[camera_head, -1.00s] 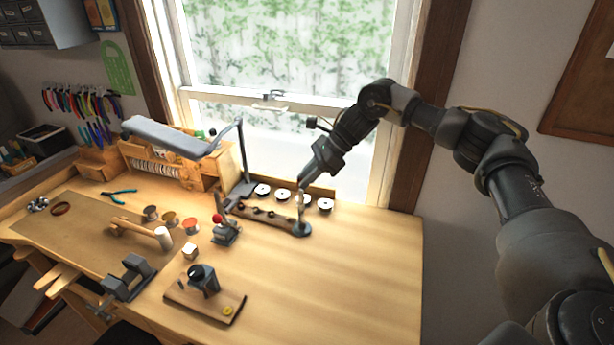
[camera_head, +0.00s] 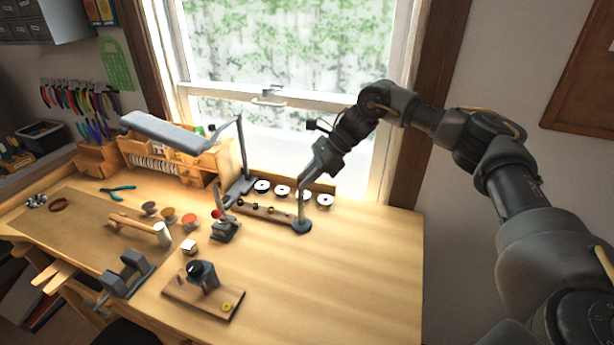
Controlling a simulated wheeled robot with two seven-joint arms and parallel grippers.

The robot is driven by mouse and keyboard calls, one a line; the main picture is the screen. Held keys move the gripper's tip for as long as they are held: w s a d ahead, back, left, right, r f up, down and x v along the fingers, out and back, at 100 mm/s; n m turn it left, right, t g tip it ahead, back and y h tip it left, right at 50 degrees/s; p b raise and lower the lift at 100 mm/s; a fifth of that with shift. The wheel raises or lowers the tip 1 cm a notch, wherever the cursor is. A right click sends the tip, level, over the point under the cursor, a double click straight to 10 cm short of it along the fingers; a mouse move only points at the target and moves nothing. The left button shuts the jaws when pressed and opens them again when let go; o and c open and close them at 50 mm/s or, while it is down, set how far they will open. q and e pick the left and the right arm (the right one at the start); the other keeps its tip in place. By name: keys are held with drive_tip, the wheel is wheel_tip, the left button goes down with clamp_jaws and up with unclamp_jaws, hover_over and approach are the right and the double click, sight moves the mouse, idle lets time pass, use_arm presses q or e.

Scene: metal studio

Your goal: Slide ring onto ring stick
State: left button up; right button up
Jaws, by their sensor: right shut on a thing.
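A thin upright ring stick (camera_head: 301,206) stands on a small dark round base (camera_head: 301,226) near the back of the workbench. My right gripper (camera_head: 311,179) points down and left at the top of this stick, close beside or over it. It is shut on the ring, which is too small and dark to make out. I cannot tell whether the ring is around the stick. A long wooden ring holder (camera_head: 265,213) with several small dark rings lies just left of the stick. My left gripper is out of view.
Round dark-and-white discs (camera_head: 282,191) line the back edge, and a lamp (camera_head: 165,131) stands left of them. A red-topped tool (camera_head: 225,228), a mallet (camera_head: 142,227) and a wooden block with a dark clamp (camera_head: 203,287) occupy the left. The bench's right half is clear.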

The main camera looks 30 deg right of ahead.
drive_tip(key=shift+f+b, duration=0.4)
drive_tip(key=shift+f, duration=0.4)
drive_tip(key=o, duration=0.9)
drive_tip(key=shift+r, duration=0.1)
drive_tip(key=shift+b+v, duration=1.3)
drive_tip(key=shift+v, duration=4.05)
